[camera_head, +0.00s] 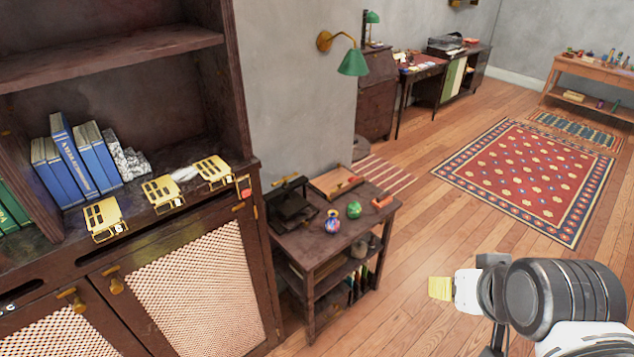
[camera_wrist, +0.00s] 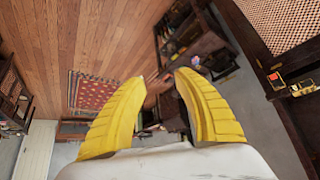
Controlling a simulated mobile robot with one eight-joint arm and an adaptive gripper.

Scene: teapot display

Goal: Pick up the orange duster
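A small orange block (camera_head: 383,200), which looks like the duster, lies at the right edge of the small dark wooden table (camera_head: 330,242) in the head view. I cannot clearly make it out in the wrist view, where a small reddish-orange spot shows near the fingertips. My gripper (camera_head: 440,288) is in the air over the floor, to the right of and nearer than the table. In the wrist view its two yellow fingers (camera_wrist: 161,76) stand apart with nothing held between them.
Two small colourful teapots (camera_head: 332,222) (camera_head: 354,210), a wooden tray (camera_head: 336,183) and a dark stand (camera_head: 292,208) share the table top. A tall dark cabinet (camera_head: 243,100) with blue books and golden plates stands left. Wooden floor lies open at right, around a red rug (camera_head: 530,172).

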